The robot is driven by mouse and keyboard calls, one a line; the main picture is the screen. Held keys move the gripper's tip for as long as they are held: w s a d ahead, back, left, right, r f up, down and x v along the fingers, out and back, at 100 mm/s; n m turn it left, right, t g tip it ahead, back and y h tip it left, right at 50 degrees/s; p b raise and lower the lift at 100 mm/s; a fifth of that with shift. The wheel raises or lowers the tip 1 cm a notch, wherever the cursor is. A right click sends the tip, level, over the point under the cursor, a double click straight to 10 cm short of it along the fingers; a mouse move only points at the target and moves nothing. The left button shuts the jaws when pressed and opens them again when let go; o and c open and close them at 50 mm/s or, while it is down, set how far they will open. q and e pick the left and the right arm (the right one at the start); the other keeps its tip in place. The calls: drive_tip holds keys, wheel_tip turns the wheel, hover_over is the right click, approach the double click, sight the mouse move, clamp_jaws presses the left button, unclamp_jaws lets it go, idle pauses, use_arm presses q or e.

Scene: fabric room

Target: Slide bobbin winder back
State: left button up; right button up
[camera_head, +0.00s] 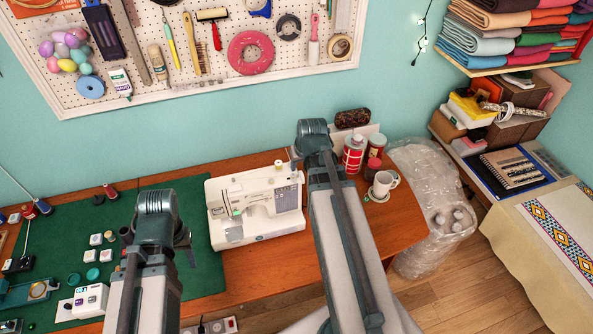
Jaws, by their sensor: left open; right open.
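My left arm rises in front of the mat, left of the machine. My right arm rises along the machine's right side and covers part of the table.
The green cutting mat (205,272) holds spools and small tools on the left. Red-and-white cans (353,154) and a white mug (383,184) stand right of my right arm. A pegboard (130,112) hangs behind. A plastic-wrapped bundle (425,205) sits beyond the table's right end.

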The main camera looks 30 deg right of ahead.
sight(295, 180)
drive_tip(key=shift+f, duration=0.15)
drive_tip(key=b+x, duration=1.3)
drive_tip(key=shift+w+f, duration=0.1)
drive_tip(key=shift+f, duration=0.2)
clamp_jaws()
idle(1.1)
